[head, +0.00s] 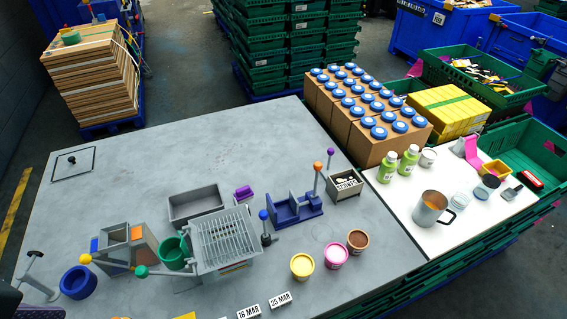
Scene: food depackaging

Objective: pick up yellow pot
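The yellow pot (302,266) is a small round tub with a yellow top. It stands upright near the front edge of the grey table (300,150), right of centre. A pink pot (335,255) stands close to its right, and a brown pot (357,242) is just beyond that, in a slanting row. Neither of my grippers can be made out in the head view. Nothing is touching the yellow pot from above.
Date blocks (280,299) lie in front of the pots. Left are a grey slotted rack (225,240), a green cup (173,252) and a blue ring (78,283). A blue stand (290,209) is behind. A steel jug (431,209) stands on the white board right.

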